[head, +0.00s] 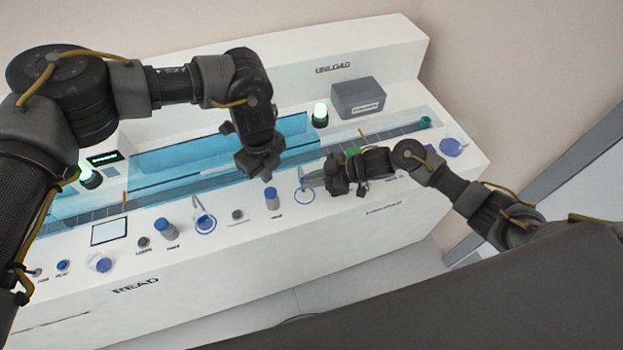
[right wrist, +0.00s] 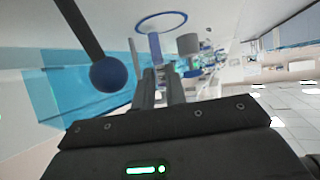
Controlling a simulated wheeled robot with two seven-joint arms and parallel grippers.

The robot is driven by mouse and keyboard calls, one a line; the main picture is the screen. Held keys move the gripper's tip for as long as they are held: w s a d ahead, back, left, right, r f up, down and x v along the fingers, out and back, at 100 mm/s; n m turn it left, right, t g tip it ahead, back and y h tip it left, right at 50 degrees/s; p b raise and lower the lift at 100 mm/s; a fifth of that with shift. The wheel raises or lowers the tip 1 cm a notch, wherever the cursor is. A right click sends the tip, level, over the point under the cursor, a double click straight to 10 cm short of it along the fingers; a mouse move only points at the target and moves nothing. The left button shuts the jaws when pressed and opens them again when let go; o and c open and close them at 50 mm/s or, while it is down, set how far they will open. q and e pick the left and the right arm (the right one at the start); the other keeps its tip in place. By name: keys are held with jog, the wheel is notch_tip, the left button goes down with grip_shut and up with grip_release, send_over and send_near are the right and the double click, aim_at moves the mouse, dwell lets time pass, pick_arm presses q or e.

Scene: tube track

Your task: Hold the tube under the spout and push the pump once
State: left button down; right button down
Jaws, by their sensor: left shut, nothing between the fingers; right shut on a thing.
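My right gripper (head: 326,180) is shut on a pale bluish tube (head: 312,180) just above the counter, near a blue ring mark (head: 304,196). In the right wrist view the tube (right wrist: 155,46) extends beyond the fingertips (right wrist: 160,78), with the ring behind it. My left gripper (head: 265,176) is shut and empty, pointing down just above a blue-topped cylinder (head: 271,198); I cannot tell if it touches. A dark rod with a blue ball end (right wrist: 108,75) is close in the right wrist view. I cannot tell which part is the spout or the pump.
A white machine (head: 330,225) carries a blue clear-walled track (head: 220,150). On its front ledge are another blue-topped cylinder (head: 165,230), a piece in a blue ring (head: 204,222) and small knobs. A grey box (head: 358,98) and green lamp (head: 320,115) stand behind.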

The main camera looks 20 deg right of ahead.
pick_arm(q)
jog(key=shift+r, duration=0.2)
